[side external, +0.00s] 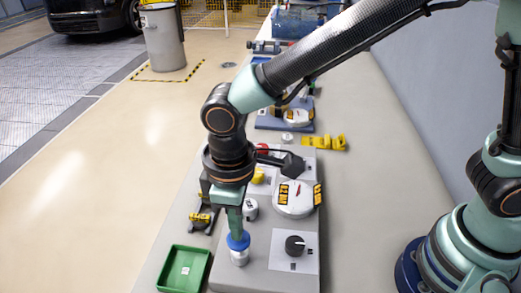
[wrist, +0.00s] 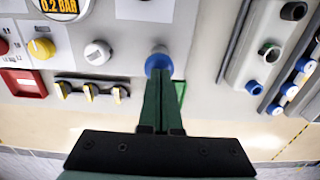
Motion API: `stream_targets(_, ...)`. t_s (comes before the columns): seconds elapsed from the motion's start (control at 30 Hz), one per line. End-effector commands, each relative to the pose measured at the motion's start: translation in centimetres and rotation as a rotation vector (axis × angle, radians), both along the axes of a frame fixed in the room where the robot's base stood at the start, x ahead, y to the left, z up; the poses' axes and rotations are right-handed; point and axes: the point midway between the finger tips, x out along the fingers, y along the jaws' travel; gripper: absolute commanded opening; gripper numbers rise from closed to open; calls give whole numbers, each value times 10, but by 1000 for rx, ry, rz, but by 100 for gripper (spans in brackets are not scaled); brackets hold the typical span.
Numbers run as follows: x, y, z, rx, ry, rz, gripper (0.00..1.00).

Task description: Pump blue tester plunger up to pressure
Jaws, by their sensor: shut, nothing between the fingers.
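The blue plunger (side external: 238,242) sits on top of a short white cylinder (side external: 239,259) at the front left of the grey panel. It also shows in the wrist view (wrist: 158,60). My gripper (side external: 236,232) points straight down, its fingers shut with nothing between them. The fingertips are at the plunger's top; whether they touch it I cannot tell. In the wrist view my gripper (wrist: 159,78) covers the plunger's near side. The round gauge (side external: 295,199) lies on the panel; in the wrist view its display (wrist: 61,7) reads 0.2 BAR.
A black knob (side external: 295,245) is right of the plunger. A silver knob (wrist: 97,52), a yellow knob (wrist: 41,48) and a rack of yellow-tipped parts (wrist: 91,92) show in the wrist view. A green tray (side external: 203,255) lies left of the panel. Bench right of the panel is clear.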

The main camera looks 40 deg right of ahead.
Motion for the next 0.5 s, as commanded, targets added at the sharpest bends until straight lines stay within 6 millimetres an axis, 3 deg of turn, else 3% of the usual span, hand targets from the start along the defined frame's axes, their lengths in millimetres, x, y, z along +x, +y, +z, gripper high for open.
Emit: stream_targets(0.5, 0, 0, -9, -1, 1, 0, 0)
